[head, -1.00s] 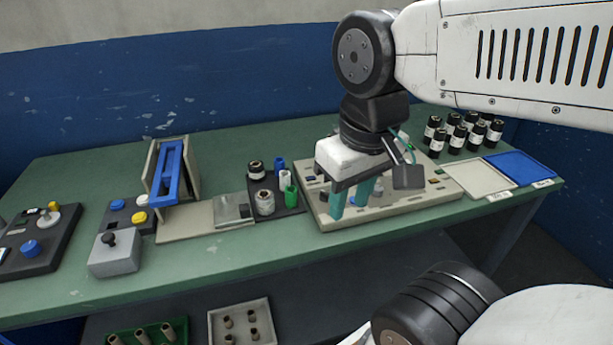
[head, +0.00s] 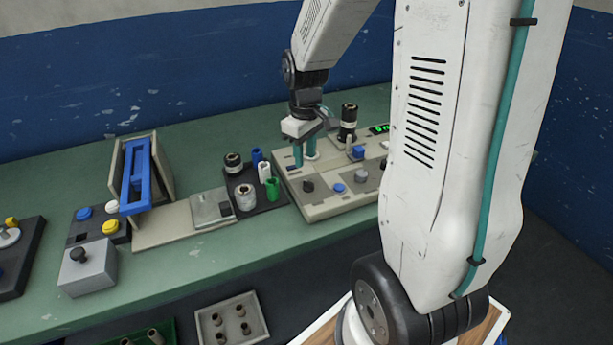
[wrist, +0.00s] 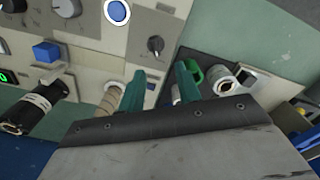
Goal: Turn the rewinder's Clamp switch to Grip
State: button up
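The rewinder (head: 322,209) is a beige panel unit on the green table. A small black rotary knob (head: 308,186) is at its front left and also shows in the wrist view (wrist: 155,44). A blue button (head: 338,188) and a grey knob (head: 361,177) are to its right. The labels are too small to read, so I cannot tell for sure which knob is the Clamp switch. My gripper (head: 304,158), with two teal fingers, is over the panel's back left, apart from the black knob. In the wrist view its fingers (wrist: 160,84) are spread with nothing gripped.
A black tray with green (head: 272,188), white and blue cups and rolls stands close left of the rewinder. A black roll (head: 348,122) stands upright at the panel's back, with a tan core (wrist: 108,98) beside it. A blue block (head: 357,152) is nearby. My arm hides the panel's right side.

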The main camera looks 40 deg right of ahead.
aim_at(307, 181)
jog(key=shift+w+d+f, duration=0.1)
jog(key=shift+d+f, duration=0.1)
jog(key=shift+f, duration=0.25)
jog(key=shift+w+d+f, duration=0.1)
jog(key=shift+d+f, duration=0.05)
jog(key=shift+f, duration=0.25)
notch_tip(307, 181, down, 7)
grip_shut()
